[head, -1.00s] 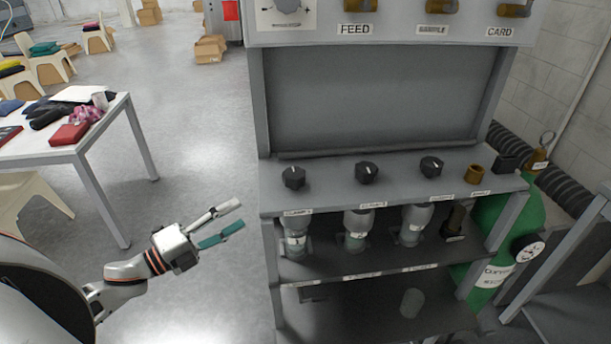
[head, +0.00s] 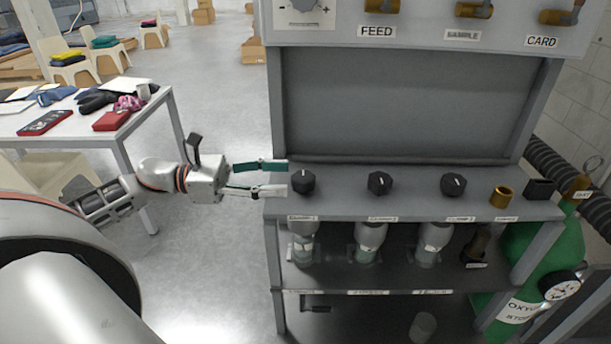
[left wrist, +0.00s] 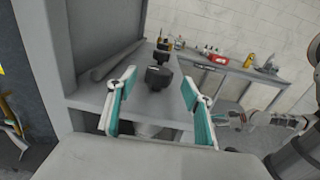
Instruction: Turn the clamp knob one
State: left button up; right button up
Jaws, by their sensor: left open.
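Clamp knob one (head: 303,182) is the leftmost of three black knobs on the grey shelf, above the label that seems to read CLAMP 1. Its white mark points roughly up in the head view. My left gripper (head: 277,178) is open and empty, just left of this knob, with its teal-padded fingertips close to it. In the left wrist view the nearest black knob (left wrist: 158,77) shows ahead, between the fingertips (left wrist: 158,86). Contact cannot be made out. My right gripper (left wrist: 238,119) appears small at the right of the left wrist view; its jaws are unclear.
The second knob (head: 379,184) and third knob (head: 453,185) stand to the right in the same row. A grey back panel (head: 400,105) rises behind them. Clamped bottles (head: 369,240) sit on the shelf below. A green oxygen cylinder (head: 560,245) stands at the right.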

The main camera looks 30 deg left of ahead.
aim_at(304, 176)
pick_arm(q)
jog(key=shift+p+x, duration=0.5)
jog(key=shift+x, duration=2.5)
jog(key=c, duration=1.1)
